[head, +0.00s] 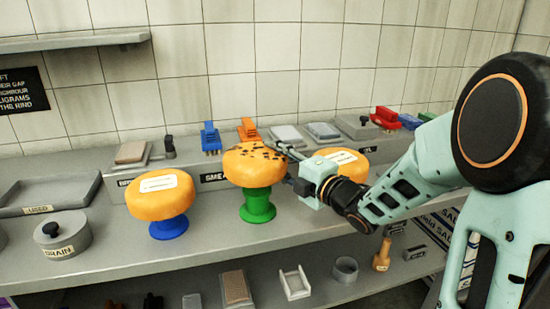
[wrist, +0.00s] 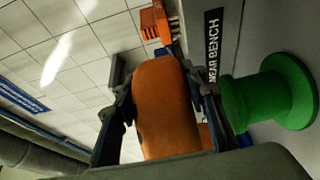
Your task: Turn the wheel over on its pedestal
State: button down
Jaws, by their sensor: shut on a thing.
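An orange cheese wheel (head: 250,168) with dark specks on its top face is at the green pedestal (head: 257,203), roughly level with a slight tilt. My gripper (head: 288,167) reaches in from the right and is shut on this wheel. In the wrist view one finger lies on each side of the wheel (wrist: 167,110), apparently over its upper and lower faces. The green pedestal (wrist: 285,92) shows right of the lower finger there. I cannot tell whether the wheel touches the pedestal's top. Its underside is hidden in the head view.
A labelled orange wheel (head: 160,197) stands on a blue pedestal (head: 169,228) to the left. Another labelled wheel (head: 345,158) is partly hidden behind my gripper. Brushes and blocks line the raised back ledge. A grey tray (head: 50,194) and a drain pot (head: 62,236) sit at left.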

jog(key=shift+f+b, duration=0.85)
jog(key=shift+f, duration=1)
jog(key=shift+f+b, duration=0.3)
jog(key=shift+b, duration=0.15)
